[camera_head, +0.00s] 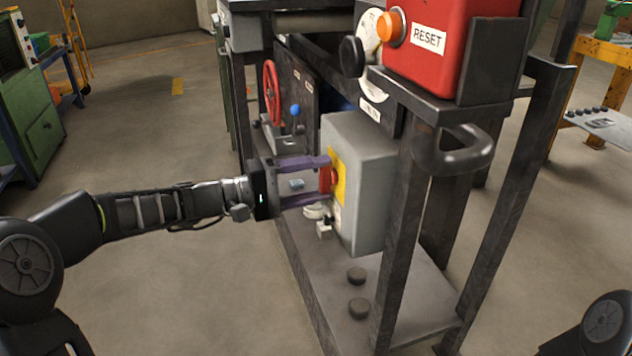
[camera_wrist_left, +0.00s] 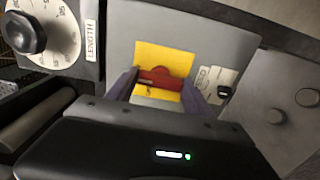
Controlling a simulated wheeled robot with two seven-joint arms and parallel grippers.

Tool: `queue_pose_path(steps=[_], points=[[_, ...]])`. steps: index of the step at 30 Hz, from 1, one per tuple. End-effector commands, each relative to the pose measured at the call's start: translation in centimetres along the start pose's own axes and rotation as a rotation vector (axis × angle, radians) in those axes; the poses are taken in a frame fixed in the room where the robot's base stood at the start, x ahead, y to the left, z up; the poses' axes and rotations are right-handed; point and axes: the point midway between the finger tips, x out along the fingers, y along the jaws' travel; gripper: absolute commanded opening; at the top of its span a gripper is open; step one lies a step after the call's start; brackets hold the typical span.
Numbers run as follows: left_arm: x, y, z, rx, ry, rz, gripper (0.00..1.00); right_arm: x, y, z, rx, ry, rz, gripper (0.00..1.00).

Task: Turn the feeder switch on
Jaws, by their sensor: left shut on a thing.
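The feeder switch is a red handle (camera_head: 326,180) on a yellow plate (camera_head: 339,178), set in the face of a grey box (camera_head: 365,150). My left gripper (camera_head: 322,179) reaches in from the left, its purple fingers on either side of the red handle and shut on it. The left wrist view shows the red handle (camera_wrist_left: 161,77) between the fingertips (camera_wrist_left: 160,88), on the yellow plate (camera_wrist_left: 150,60). The handle looks roughly crosswise in that view. The fingers hide its ends. My right gripper is not in view.
A red box with an orange RESET button (camera_head: 391,26) sits above. A black bent handle (camera_head: 455,150) and dark frame posts stand right of the grey box. A blue-knobbed lever (camera_head: 295,110) and red handwheel (camera_head: 271,92) lie behind my gripper. Open floor (camera_head: 200,290) lies at left.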

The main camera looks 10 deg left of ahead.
Motion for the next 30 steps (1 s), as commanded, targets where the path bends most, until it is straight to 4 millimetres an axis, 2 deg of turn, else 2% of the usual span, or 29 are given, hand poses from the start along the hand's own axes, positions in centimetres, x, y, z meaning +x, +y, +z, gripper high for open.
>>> queue_pose_path(steps=[5, 6, 13, 23, 30], points=[[0.0, -0.1, 0.0, 0.003, -0.001, -0.003, 0.20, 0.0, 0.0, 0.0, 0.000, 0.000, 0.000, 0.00], [0.0, -0.1, 0.0, 0.003, -0.001, -0.004, 0.62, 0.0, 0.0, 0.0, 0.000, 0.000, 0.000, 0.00], [0.0, -0.1, 0.0, 0.001, -0.001, -0.002, 0.81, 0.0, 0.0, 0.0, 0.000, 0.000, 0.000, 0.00], [-0.3, 0.0, 0.0, 0.001, 0.001, -0.002, 0.82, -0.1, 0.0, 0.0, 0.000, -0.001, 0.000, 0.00], [-3.2, 0.2, -0.1, 0.000, 0.003, -0.003, 0.82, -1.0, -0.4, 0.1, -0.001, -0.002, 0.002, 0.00]])
